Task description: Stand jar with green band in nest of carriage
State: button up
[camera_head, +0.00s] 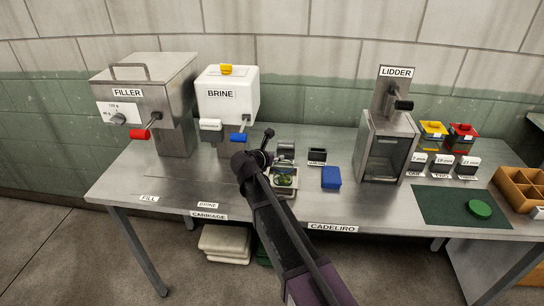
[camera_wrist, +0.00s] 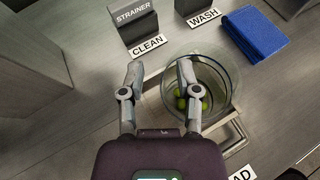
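A clear glass jar (camera_wrist: 222,80) with green pieces at its bottom shows from above in the wrist view. In the head view the jar (camera_head: 285,178) is beside my arm, partly hidden by it. I cannot make out a green band on it. A metal frame (camera_wrist: 238,138) lies around the jar's lower right side; it may be the carriage, and I cannot tell whether the jar sits in a nest. My gripper (camera_wrist: 158,68) is open, with nothing between its fingers. Its right finger overlaps the jar's left rim in the picture; contact is unclear.
A blue cloth or sponge (camera_wrist: 254,33) lies right of the jar. Strainer and wash holders stand behind. The brine machine (camera_head: 227,95) and filler (camera_head: 145,90) are left, the lidder (camera_head: 388,145) right. A green lid (camera_head: 480,209) lies on a dark green mat (camera_head: 440,205).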

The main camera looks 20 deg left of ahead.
jog(key=shift+r, duration=0.2)
jog(key=p+v, duration=0.5)
jog(key=v, duration=0.7)
jog(key=shift+d, duration=0.1)
dwell(0.5)
